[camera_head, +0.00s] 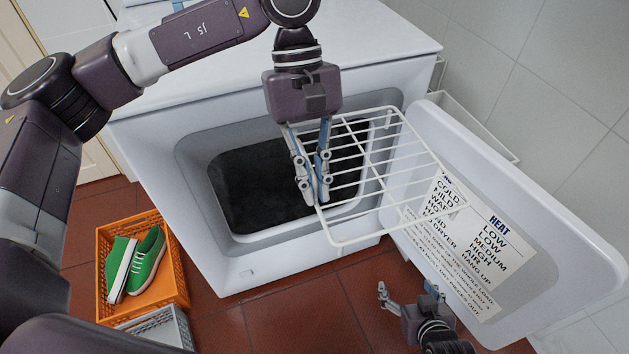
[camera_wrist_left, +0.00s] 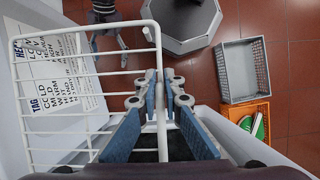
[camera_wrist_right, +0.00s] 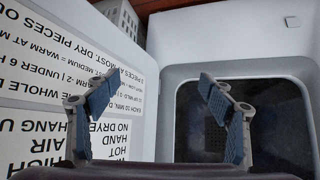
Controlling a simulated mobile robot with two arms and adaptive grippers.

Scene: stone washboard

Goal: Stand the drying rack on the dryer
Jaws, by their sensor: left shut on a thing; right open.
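The white wire drying rack (camera_head: 385,170) is held in front of the dryer's open doorway. My left gripper (camera_head: 314,190) is shut on the rack's left side bar. The rack also shows in the left wrist view (camera_wrist_left: 75,95), with the fingers closed on its edge bar. The white dryer (camera_head: 250,270) has its door (camera_head: 560,230) swung open to the right, with a printed label on the inside. The dark drum opening (camera_head: 255,185) is partly hidden behind my left gripper and the rack. My right gripper (camera_head: 411,291) is open and empty, low in front of the door.
An orange crate (camera_head: 180,275) with green shoes (camera_head: 146,260) stands on the tiled floor at left, beside a grey crate (camera_head: 176,322). The dryer's white top (camera_head: 390,45) is clear at right. A white container (camera_head: 480,125) lies behind the door.

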